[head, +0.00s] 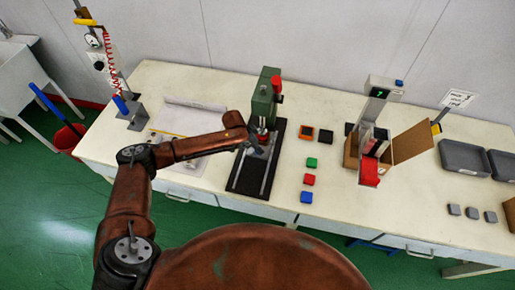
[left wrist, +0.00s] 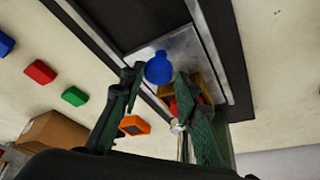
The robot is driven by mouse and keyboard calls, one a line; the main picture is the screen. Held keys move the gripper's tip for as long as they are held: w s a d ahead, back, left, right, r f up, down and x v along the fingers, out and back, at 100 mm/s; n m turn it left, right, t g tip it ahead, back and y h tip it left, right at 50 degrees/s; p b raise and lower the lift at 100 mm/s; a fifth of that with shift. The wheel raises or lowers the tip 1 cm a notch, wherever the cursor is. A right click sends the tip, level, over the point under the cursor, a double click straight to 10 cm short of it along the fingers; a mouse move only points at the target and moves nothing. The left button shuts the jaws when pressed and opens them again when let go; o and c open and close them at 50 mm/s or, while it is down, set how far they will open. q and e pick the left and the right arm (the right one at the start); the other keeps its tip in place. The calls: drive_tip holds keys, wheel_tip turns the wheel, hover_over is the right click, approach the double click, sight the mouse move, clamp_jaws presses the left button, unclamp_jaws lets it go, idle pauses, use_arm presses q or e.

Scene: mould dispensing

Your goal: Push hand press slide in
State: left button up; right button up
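The green hand press (head: 264,105) with a red top part stands at the back of a black base (head: 238,183) with metal rails. My left gripper (head: 257,148) is low over this base, in front of the press. In the left wrist view, a metal slide plate (left wrist: 187,48) lies between the rails, with a round blue knob (left wrist: 158,68) on it. The two green fingers of my left gripper (left wrist: 158,82) are apart, with the knob between or just beyond their tips; contact cannot be made out. My right gripper is out of view.
Right of the base lie an orange-rimmed square (head: 306,132), a black square (head: 326,136), and green (head: 312,162), red (head: 309,179) and blue (head: 306,197) blocks. A dispenser stand (head: 380,95) with a cardboard box and grey trays (head: 464,156) are further right.

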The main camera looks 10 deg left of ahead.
use_arm(q)
drive_tip(key=shift+o, duration=1.2)
drive_tip(key=shift+w+f, duration=0.1)
drive_tip(key=v, duration=1.2)
